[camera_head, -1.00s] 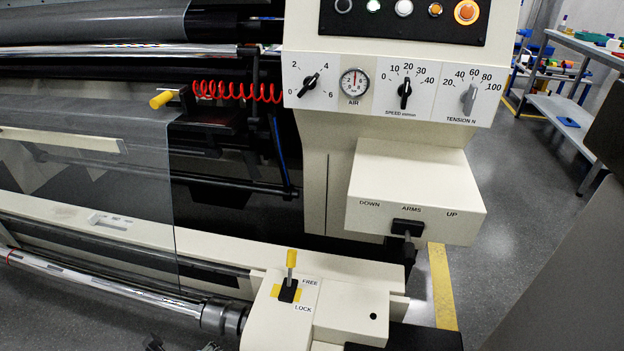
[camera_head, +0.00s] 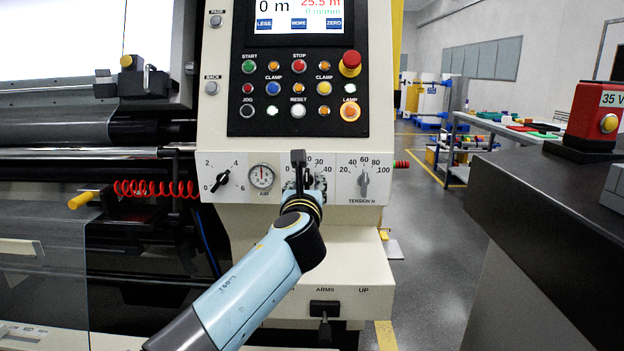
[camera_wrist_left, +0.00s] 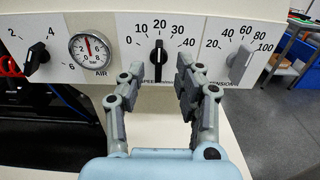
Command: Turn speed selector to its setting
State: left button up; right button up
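The speed selector (camera_wrist_left: 158,62) is a black knob on a white plate marked 0 to 40. In the left wrist view it stands upright, pointing at about 20. My left gripper (camera_wrist_left: 159,82) is open, with its two grey fingers apart, one on each side of the knob's lower part. I cannot tell whether either finger touches it. In the head view my left gripper (camera_head: 303,182) is in front of the speed plate and hides most of the selector and its scale. My right gripper is not in view.
Left of the speed plate are the air gauge (camera_head: 260,177) and a black 0 to 6 knob (camera_head: 221,181). On the right is the grey tension knob (camera_head: 363,184). Buttons (camera_head: 298,90) sit above. The arms lever (camera_head: 325,325) is below.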

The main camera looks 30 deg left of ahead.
aim_at(307, 175)
pick_arm(q)
jog(key=x, duration=0.6)
jog(key=shift+w+a+b, duration=0.1)
jog(key=shift+w+b, duration=0.05)
jog(key=shift+b, duration=0.25)
grip_shut()
